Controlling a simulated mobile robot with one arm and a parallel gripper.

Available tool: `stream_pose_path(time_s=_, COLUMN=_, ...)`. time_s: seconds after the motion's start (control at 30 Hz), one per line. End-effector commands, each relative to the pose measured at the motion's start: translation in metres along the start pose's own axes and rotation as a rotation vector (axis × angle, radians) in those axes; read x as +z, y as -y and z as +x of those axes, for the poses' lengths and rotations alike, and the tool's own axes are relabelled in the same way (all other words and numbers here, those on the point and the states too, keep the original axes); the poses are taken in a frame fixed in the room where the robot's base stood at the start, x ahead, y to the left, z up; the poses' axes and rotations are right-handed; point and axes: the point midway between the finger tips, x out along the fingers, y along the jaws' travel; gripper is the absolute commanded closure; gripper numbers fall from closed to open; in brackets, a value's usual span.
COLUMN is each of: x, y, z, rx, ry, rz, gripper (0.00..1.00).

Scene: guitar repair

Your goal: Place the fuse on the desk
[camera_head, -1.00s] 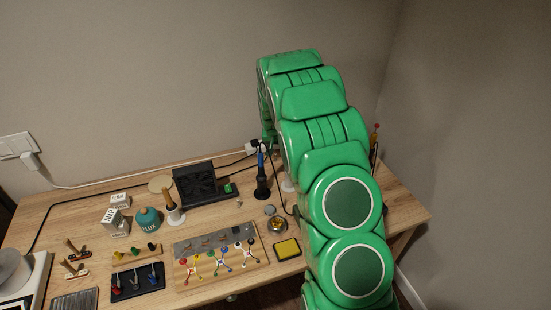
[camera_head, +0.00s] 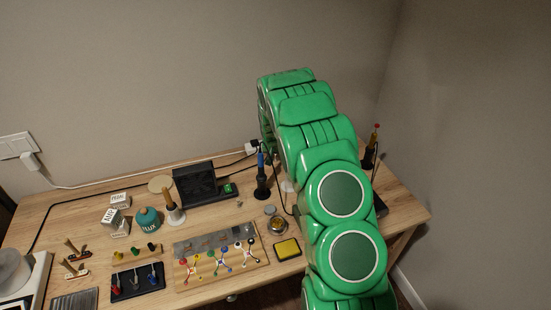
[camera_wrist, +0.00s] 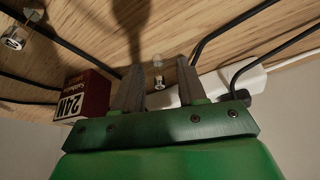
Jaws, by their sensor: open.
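My gripper (camera_wrist: 159,64) shows in the wrist view, its two fingers spread apart and pointing at the wooden desk (camera_wrist: 230,45). A small clear fuse with metal ends (camera_wrist: 158,72) appears between the fingertips, with gaps on both sides. It seems to be on or close to the desk; I cannot tell which. A second, similar glass-and-metal piece (camera_wrist: 14,38) is at the upper left of the wrist view. In the head view my green arm hides the gripper and the fuse. The desk (camera_head: 60,215) shows there to the arm's left.
A dark red box (camera_wrist: 88,92) stands left of my fingers. Black cables (camera_wrist: 225,30) and a white power strip (camera_wrist: 220,82) lie close on the right. In the head view, a soldering iron in its stand (camera_head: 262,180) and a black fan unit (camera_head: 195,185) stand left of my arm.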

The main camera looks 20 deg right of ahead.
Motion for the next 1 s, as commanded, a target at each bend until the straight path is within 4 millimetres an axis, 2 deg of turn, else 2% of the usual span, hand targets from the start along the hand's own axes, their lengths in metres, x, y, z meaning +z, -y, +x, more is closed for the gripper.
stream_pose_path(time_s=0.13, x=0.0, y=0.0, z=0.0, rx=0.0, ry=0.0, rz=0.0, gripper=0.59)
stream_pose_path(time_s=0.17, x=0.0, y=0.0, z=0.0, rx=0.0, ry=0.001, rz=0.0, gripper=0.62)
stream_pose_path(time_s=0.4, x=0.001, y=0.0, z=0.0, rx=0.0, ry=0.001, rz=0.0, gripper=0.99)
stream_pose_path(time_s=0.8, x=0.0, y=0.0, z=-0.001, rx=0.0, ry=0.001, rz=0.0, gripper=1.0)
stream_pose_path(time_s=1.0, x=-0.004, y=0.0, z=-0.012, rx=0.0, ry=0.001, rz=0.0, gripper=1.0)
